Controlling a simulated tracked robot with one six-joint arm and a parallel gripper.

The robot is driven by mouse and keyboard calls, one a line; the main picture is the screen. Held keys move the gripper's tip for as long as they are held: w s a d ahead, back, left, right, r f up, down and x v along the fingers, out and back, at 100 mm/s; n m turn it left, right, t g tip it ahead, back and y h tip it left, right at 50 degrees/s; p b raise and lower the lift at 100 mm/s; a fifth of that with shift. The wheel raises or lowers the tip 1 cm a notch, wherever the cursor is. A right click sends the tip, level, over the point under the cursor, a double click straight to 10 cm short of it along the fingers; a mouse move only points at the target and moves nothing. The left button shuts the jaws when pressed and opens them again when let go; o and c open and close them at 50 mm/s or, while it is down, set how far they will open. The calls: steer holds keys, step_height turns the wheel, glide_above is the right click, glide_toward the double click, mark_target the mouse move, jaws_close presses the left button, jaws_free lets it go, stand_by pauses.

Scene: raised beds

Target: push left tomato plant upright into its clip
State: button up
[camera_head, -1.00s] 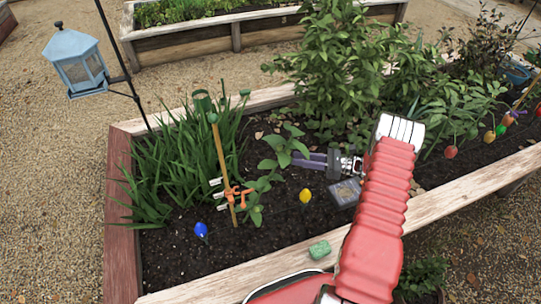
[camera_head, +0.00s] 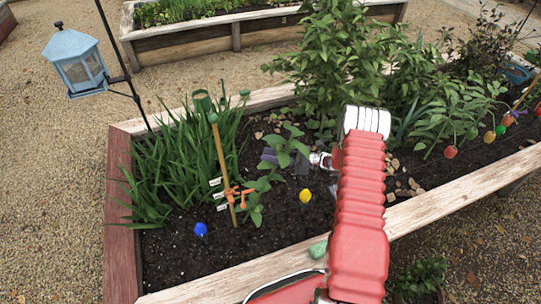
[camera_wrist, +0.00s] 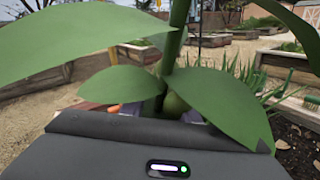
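The left tomato plant (camera_head: 284,147) is a small green plant with broad leaves, leaning right of a bamboo stake (camera_head: 222,165) in the dark soil. An orange clip (camera_head: 236,194) is on the stake, left of the plant's lower leaves. My gripper (camera_head: 270,156) is among the plant's leaves, which partly hide its purple-grey fingers. In the wrist view, large leaves and a stem with a green fruit (camera_wrist: 178,103) fill the space ahead of the gripper. Bits of finger show on both sides of the fruit, apart. Whether the fingers touch the stem is hidden.
A yellow ball marker (camera_head: 305,196) and a blue one (camera_head: 201,229) stand in front of the plant. Strappy green leaves (camera_head: 175,165) grow left of the stake. Tall bushy plants stand behind right.

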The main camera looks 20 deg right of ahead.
jaws_close()
stand_by(1.4)
